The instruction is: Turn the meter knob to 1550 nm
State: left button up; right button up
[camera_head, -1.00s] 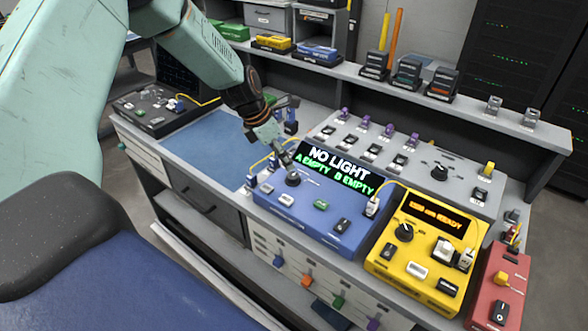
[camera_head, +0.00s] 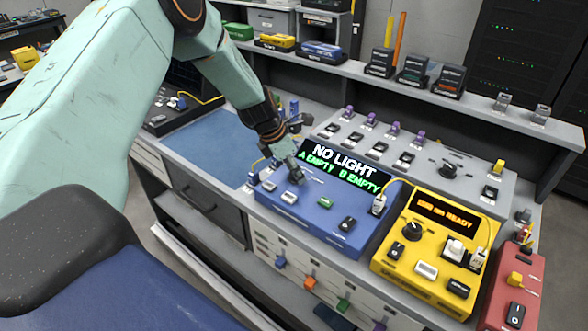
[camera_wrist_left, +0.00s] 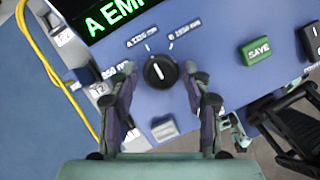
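The blue meter (camera_head: 318,222) stands on the bench with its display reading NO LIGHT, A EMPTY, B EMPTY. Its black round knob (camera_wrist_left: 160,71) shows in the left wrist view, with a white pointer line near upright, leaning slightly left. Labels for 1310 nm and 1550 nm sit above it, left and right. My left gripper (camera_wrist_left: 163,82) is open, one finger on each side of the knob, with gaps visible. In the head view my left gripper (camera_head: 291,172) covers the knob.
A green SAVE button (camera_wrist_left: 257,50) is right of the knob and a pale button (camera_wrist_left: 164,129) below it. A yellow cable (camera_wrist_left: 47,60) runs at the left. The yellow box (camera_head: 420,268) with its own knob (camera_head: 411,231) stands to the right. A blue mat (camera_head: 212,147) lies left.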

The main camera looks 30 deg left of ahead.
pick_arm(q)
jog(key=shift+s, duration=0.1)
jog(key=c, duration=0.9)
jog(key=shift+m, duration=0.3)
jog(key=m, duration=0.2)
jog(key=m+g+h, duration=0.1)
jog(key=m, duration=0.1)
jog(key=shift+w+a+m+h+b, duration=0.15)
jog(key=shift+w+m+h+b, duration=0.05)
jog(key=shift+m+h+b, duration=0.1)
jog(key=m+g+b, duration=0.1)
jog(key=m, duration=0.1)
jog(key=m+g, duration=0.1)
jog(key=m, duration=0.1)
jog(key=shift+w+m+h+b, duration=0.1)
jog(key=shift+m+h+b, duration=0.2)
jog(key=shift+b, duration=0.05)
jog(key=o, duration=1.1)
jog(key=shift+o, duration=0.2)
